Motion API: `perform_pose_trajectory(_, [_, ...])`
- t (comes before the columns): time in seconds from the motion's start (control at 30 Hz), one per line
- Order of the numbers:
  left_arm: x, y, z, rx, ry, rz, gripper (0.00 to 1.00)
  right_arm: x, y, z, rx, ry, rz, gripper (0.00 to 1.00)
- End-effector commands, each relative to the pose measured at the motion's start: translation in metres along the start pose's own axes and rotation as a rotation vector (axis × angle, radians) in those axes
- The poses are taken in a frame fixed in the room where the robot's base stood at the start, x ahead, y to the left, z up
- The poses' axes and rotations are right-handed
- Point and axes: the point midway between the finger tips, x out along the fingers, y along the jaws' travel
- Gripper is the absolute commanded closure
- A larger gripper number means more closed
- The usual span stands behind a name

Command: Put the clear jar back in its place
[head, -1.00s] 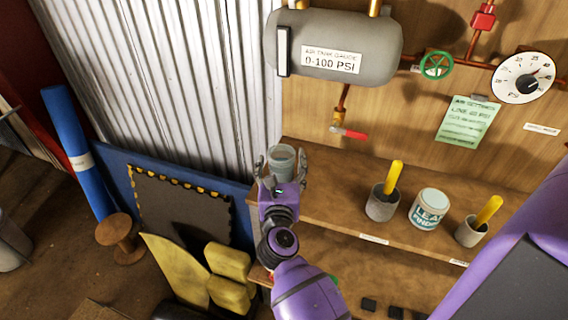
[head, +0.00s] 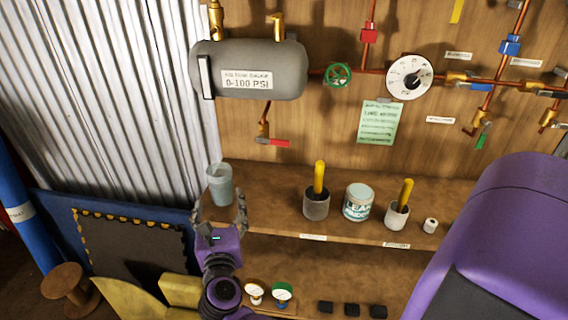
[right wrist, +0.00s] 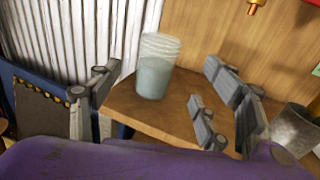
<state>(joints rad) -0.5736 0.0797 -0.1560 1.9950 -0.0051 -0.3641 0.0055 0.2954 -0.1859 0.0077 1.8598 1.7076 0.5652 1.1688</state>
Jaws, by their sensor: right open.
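The clear jar (head: 220,185) is see-through with a bluish-grey tint. It stands upright at the left end of the upper wooden shelf, beside the corrugated wall. My right gripper (head: 220,208) is open, with its fingers on the near side of the jar. In the right wrist view the jar (right wrist: 155,68) shows beyond the spread fingers of my right gripper (right wrist: 165,105), with nothing held between them. My left gripper is out of view.
On the shelf (head: 270,222) to the right stand a grey cup with a yellow handle (head: 316,205), a labelled tin (head: 358,203), a second such cup (head: 397,215) and a small white roll (head: 430,226). A grey tank (head: 250,70) and red-handled valve (head: 272,142) are above.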

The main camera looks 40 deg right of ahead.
Motion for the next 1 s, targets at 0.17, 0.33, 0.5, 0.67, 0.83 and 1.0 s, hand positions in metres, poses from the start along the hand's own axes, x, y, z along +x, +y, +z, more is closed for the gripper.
perform_pose_trajectory(0.17, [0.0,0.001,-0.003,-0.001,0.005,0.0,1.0,-0.009,-0.009,-0.006,-0.16,-0.033,0.02,0.29])
perform_pose_trajectory(0.33, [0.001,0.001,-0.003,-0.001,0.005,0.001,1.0,-0.058,-0.024,-0.039,-0.846,-0.161,0.151,0.29])
perform_pose_trajectory(0.5, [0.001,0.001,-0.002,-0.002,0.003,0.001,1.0,-0.15,-0.036,-0.126,-1.752,-0.324,0.453,0.29])
perform_pose_trajectory(0.67, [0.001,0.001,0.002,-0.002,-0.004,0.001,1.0,-0.251,-0.085,-0.221,-2.464,-0.515,0.85,0.29])
perform_pose_trajectory(0.83, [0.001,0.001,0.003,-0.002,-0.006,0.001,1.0,-0.323,-0.145,-0.272,2.79,0.685,-1.169,0.29])
perform_pose_trajectory(1.0, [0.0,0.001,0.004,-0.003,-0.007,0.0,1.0,-0.348,-0.172,-0.286,2.579,0.683,-1.161,0.29])
